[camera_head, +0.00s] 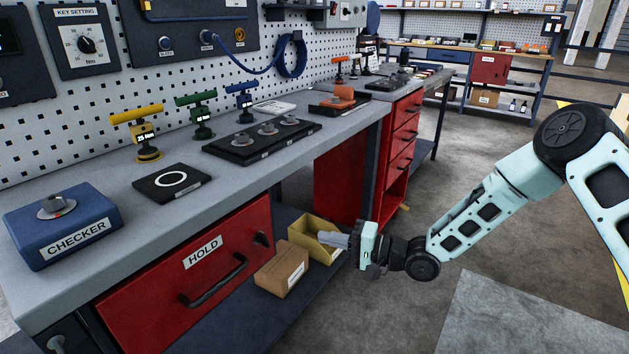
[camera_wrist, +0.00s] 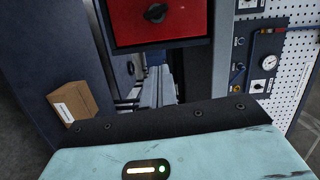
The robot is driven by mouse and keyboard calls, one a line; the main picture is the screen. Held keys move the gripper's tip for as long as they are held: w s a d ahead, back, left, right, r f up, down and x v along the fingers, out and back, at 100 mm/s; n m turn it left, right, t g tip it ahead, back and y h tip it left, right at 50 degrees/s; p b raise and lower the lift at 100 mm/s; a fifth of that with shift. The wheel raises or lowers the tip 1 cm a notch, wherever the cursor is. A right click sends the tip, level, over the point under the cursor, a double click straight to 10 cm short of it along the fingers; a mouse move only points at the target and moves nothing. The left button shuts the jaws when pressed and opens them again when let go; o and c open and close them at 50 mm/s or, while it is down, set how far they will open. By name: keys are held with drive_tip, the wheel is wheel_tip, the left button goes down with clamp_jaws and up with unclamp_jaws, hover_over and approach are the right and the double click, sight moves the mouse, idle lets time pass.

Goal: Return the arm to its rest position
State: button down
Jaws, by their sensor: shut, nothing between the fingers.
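My gripper (camera_head: 324,239) is at the end of my pale teal arm, which reaches in from the right side of the head view. Its grey fingers are shut and empty. They point left, in front of the workbench and below its top, and overlap the open yellow bin (camera_head: 301,233) in the picture; I cannot tell whether they touch it. In the wrist view the closed fingers (camera_wrist: 156,87) point toward the red drawer front (camera_wrist: 160,22).
The grey workbench (camera_head: 232,182) carries a blue checker block (camera_head: 88,243) and several coloured torque tools. A red HOLD drawer (camera_head: 160,275) is below. A cardboard box (camera_head: 281,271) sits on the low shelf, also in the wrist view (camera_wrist: 73,103). Open floor lies right of the bench.

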drive_tip(key=s+d+r+n+g+h, duration=0.2)
drive_tip(key=s+r+n+h, duration=0.25)
drive_tip(key=s, duration=0.65)
drive_tip(key=s+d+r+n+g+h, duration=0.3)
drive_tip(key=s+r+h, duration=0.25)
drive_tip(key=s, duration=0.65)
drive_tip(key=s+d+r+n+g+h, duration=0.2)
drive_tip(key=s+r+n+h, duration=0.25)
drive_tip(key=s, duration=0.65)
wheel_tip(320, 180, up, 14)
drive_tip(key=p, duration=1.4)
drive_tip(key=shift+s+d+m+h+p, duration=0.25)
drive_tip(key=shift+s+m+h+p, duration=0.1)
drive_tip(key=shift+s+h, duration=0.1)
drive_tip(key=c, duration=1.8)
unclamp_jaws()
drive_tip(key=shift+r, duration=0.1)
drive_tip(key=o, duration=0.3)
drive_tip(key=n+t+y+b, duration=0.6)
drive_tip(key=t+y+b, duration=0.6)
drive_tip(key=b, duration=1.4)
approach(267, 241)
drive_tip(key=shift+g+y, duration=0.6)
drive_tip(key=shift+y, duration=0.2)
drive_tip(key=x, duration=0.5)
drive_tip(key=w+b+x, duration=0.1)
drive_tip(key=x, duration=0.2)
drive_tip(key=shift+w, duration=0.15)
